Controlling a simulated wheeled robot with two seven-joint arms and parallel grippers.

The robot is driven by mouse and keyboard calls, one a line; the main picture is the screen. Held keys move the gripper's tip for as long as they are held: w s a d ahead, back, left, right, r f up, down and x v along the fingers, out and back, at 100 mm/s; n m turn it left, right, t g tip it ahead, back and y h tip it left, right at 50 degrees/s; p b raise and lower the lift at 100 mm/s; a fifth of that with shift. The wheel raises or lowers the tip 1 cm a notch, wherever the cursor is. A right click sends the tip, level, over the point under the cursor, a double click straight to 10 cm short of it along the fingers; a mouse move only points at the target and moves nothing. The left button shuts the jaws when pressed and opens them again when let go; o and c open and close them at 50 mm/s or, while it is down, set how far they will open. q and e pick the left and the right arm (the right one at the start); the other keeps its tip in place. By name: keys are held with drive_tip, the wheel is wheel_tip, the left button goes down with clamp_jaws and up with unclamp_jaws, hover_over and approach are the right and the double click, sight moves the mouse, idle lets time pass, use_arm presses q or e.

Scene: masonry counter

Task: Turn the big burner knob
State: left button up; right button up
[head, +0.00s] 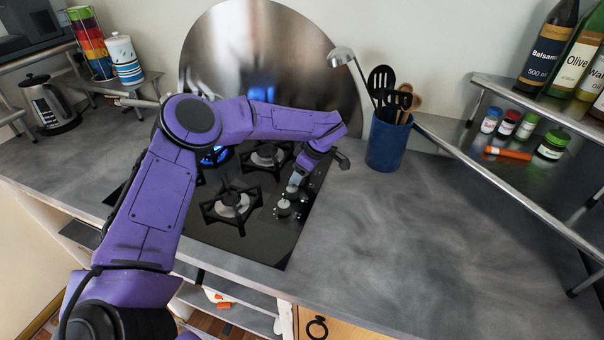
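The black gas hob (262,245) is set into the grey counter, with silver knobs (283,208) along its right side. My purple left arm reaches across the hob from the left. My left gripper (295,183) points down at the knobs, at or just above one behind the front ones. The fingertips are small here, so I cannot tell whether they touch or grip a knob. A blue flame (215,156) shows at the rear left burner, partly behind my arm. The front burner (232,205) and rear right burner (268,155) show no flame. My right gripper is not in view.
A round metal splash plate (262,60) stands behind the hob. A blue utensil pot (388,143) stands close right of my wrist. A metal shelf (480,125) with jars and bottles fills the right corner. The counter (400,240) right of the hob is clear. A kettle (48,105) stands far left.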

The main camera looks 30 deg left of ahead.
use_arm(q)
drive_tip(key=b+v, duration=0.2)
drive_tip(key=v, duration=0.8)
drive_tip(key=shift+r, duration=0.3)
drive_tip(key=shift+d, duration=0.1)
